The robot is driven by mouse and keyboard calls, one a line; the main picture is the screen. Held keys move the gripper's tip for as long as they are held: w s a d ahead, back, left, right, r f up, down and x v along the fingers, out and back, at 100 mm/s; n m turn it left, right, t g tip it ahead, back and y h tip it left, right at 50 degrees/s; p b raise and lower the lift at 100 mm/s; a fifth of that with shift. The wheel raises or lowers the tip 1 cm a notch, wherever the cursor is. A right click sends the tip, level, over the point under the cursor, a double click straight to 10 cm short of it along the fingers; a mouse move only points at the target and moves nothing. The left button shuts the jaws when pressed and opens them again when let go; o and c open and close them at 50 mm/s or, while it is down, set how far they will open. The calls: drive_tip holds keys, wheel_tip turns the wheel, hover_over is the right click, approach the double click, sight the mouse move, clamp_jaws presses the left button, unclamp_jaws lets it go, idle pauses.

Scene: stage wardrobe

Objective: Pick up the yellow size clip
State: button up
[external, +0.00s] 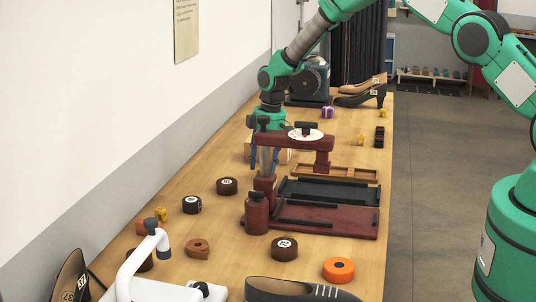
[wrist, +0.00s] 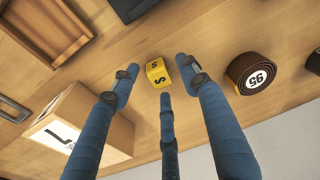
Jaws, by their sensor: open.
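The yellow size clip (wrist: 158,73) is a small block marked with a black S. In the wrist view it lies on the wooden table just beyond my gripper (wrist: 160,88). My gripper's blue fingers are spread apart, with the clip in front of the gap and nothing held. In the external view my gripper (external: 266,163) points down over the table behind the dark red press (external: 295,144), which partly hides it. I cannot make out this clip there. Other small yellow pieces show at the front left (external: 161,214) and back right (external: 360,140).
In the wrist view a cardboard box (wrist: 112,135) marked L stands close by the left finger. A brown roll (wrist: 235,72) marked 95 lies to the right. A wooden tray (wrist: 78,32) is at upper left. Bare table surrounds the clip.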

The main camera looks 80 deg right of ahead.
idle(0.3)
drive_tip(key=c, duration=0.8)
drive_tip(key=shift+r, duration=0.1)
drive_tip(key=shift+r, duration=0.65)
wheel_tip(320, 180, up, 2)
drive_tip(key=shift+r, duration=0.1)
drive_tip(key=s+a, duration=0.2)
drive_tip(key=s, duration=0.2)
drive_tip(key=s+a+r, duration=0.1)
drive_tip(key=s+a, duration=0.1)
drive_tip(key=s, duration=0.3)
drive_tip(key=s+a, duration=0.3)
drive_tip(key=s, duration=0.2)
drive_tip(key=shift+s+r, duration=0.15)
drive_tip(key=shift+r, duration=0.05)
